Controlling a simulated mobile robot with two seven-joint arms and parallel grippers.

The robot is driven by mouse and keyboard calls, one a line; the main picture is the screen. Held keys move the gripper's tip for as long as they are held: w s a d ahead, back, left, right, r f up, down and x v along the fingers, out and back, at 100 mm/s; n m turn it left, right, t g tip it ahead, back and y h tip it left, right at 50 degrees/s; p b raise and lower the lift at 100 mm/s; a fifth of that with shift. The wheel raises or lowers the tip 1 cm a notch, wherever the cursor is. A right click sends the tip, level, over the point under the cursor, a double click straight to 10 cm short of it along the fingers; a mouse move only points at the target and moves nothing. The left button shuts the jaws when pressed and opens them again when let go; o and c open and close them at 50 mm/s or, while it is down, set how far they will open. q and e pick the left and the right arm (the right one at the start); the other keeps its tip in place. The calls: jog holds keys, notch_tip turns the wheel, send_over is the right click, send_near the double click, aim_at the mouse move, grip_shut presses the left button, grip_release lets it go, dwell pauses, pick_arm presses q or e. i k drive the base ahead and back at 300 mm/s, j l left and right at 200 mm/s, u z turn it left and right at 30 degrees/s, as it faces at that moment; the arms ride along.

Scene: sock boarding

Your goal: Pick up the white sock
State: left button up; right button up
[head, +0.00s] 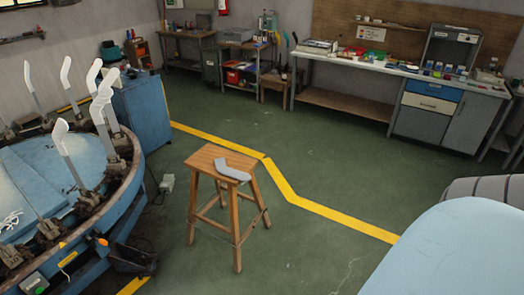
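A pale grey-white sock (233,170) lies flat on the seat of a wooden stool (205,158) in the middle of the head view. It is bent at the heel and reaches toward the seat's right edge. On the left, several upright sock-shaped white forms (66,72) stand around the rim of a round blue machine (30,185). I cannot tell whether any of these forms wear socks. Neither of my grippers is in view.
A large pale blue rounded surface (455,250) fills the lower right corner, with a grey ribbed shape (485,190) behind it. A blue cabinet (145,112) stands behind the machine. A cluttered workbench (400,70) lines the back. The green floor right of the stool is clear.

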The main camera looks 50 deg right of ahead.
aim_at(221, 164)
jog(key=z, duration=1.15)
jog(key=j+u, duration=0.7)
jog(key=i+j+u, duration=0.1)
jog(key=j+u, duration=0.3)
jog(key=z, duration=1.45)
jog(key=i+j+z, duration=0.15)
jog(key=i+j, duration=0.3)
jog(key=i+j+z, duration=0.15)
jog(key=i+j, duration=0.25)
jog(key=j, duration=0.15)
jog(key=i+j+z, duration=0.1)
jog(key=i+j, duration=0.25)
jog(key=j, duration=0.2)
